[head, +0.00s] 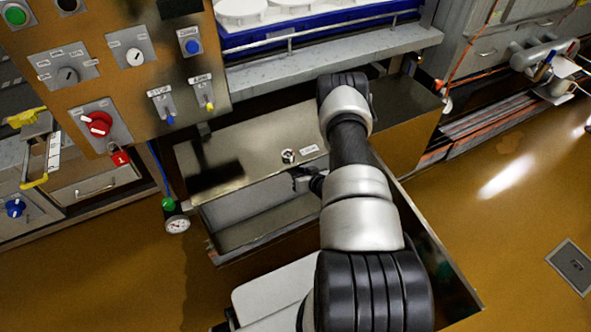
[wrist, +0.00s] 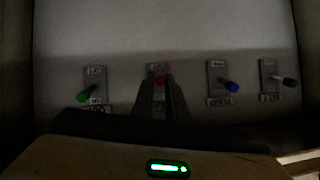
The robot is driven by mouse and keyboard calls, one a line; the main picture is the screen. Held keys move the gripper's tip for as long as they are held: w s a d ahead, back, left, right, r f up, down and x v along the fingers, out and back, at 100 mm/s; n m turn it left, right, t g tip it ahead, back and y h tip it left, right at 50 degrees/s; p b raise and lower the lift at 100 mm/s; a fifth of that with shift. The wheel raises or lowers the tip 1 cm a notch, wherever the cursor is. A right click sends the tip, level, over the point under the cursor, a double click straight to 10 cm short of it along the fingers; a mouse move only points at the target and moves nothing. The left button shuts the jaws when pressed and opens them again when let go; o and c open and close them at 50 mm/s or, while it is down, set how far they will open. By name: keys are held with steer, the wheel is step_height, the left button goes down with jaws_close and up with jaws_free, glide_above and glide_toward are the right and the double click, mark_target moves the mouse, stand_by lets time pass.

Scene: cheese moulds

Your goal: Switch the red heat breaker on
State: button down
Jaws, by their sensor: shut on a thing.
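In the wrist view, the red heat breaker (wrist: 160,80) is a small red-tipped lever on a grey plate, second from the left in a row on a dim pale wall. My gripper (wrist: 161,92) is in front of it, its two dark fingers closed around the red tip. The fingers hide much of the lever, so I cannot tell its on or off position. In the head view, my gripper (head: 303,178) is mostly hidden at the opening below the metal top, and the red breaker is not visible there.
A green lever (wrist: 83,96) is left of the red one. A blue lever (wrist: 232,86) and a dark lever (wrist: 289,82) are to the right. In the head view, a panel with a red rotary switch (head: 98,123) and a red padlock (head: 119,157) stands at upper left.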

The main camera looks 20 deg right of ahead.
stand_by(0.4)
steer(key=c, duration=1.7)
jaws_free()
steer(key=shift+c, duration=0.2)
steer(key=p+v, duration=0.3)
steer(key=v, duration=1.4)
steer(key=shift+r, duration=0.35)
